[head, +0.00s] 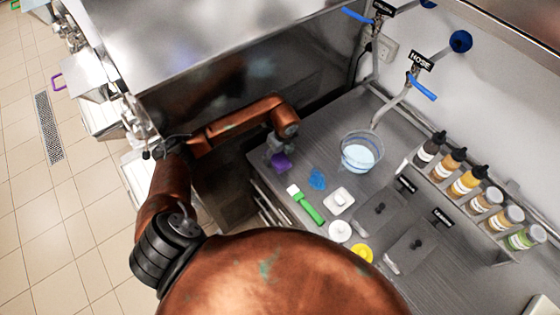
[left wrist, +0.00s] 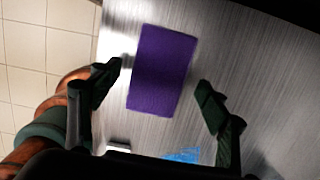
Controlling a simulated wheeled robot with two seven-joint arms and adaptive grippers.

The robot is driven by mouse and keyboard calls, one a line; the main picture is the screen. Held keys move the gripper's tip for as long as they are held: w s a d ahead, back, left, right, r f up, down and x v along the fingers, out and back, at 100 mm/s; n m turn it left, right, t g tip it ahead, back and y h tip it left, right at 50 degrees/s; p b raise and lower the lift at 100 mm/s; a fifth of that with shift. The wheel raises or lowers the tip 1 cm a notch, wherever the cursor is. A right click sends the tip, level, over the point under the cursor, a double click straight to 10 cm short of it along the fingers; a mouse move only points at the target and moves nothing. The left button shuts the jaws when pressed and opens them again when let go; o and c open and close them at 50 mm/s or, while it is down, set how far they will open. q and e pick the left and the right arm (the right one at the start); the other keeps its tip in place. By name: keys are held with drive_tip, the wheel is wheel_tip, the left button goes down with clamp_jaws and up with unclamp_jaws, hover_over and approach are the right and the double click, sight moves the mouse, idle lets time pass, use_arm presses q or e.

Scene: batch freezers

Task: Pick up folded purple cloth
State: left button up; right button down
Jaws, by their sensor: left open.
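The folded purple cloth (head: 281,163) lies on the steel counter (head: 330,120) near its left edge. In the left wrist view the cloth (left wrist: 162,70) is a flat purple rectangle lying between and beyond my fingertips. My left gripper (head: 275,148) is above the cloth in the head view, partly hidden by its own wrist. In the left wrist view my left gripper (left wrist: 158,78) is open, with one finger on each side of the cloth and nothing held. My right gripper does not show in either view.
A rack of several bottles (head: 470,185) lines the right side. A tall steel cabinet (head: 210,50) stands left of the counter.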

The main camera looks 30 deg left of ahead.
use_arm(q)
drive_tip(key=shift+a+f, duration=0.1)
drive_tip(key=shift+f, duration=0.3)
drive_tip(key=shift+a+r, duration=0.1)
drive_tip(key=shift+r, duration=0.1)
drive_tip(key=shift+s, duration=0.1)
drive_tip(key=shift+c, duration=0.7)
drive_tip(key=c, duration=1.1)
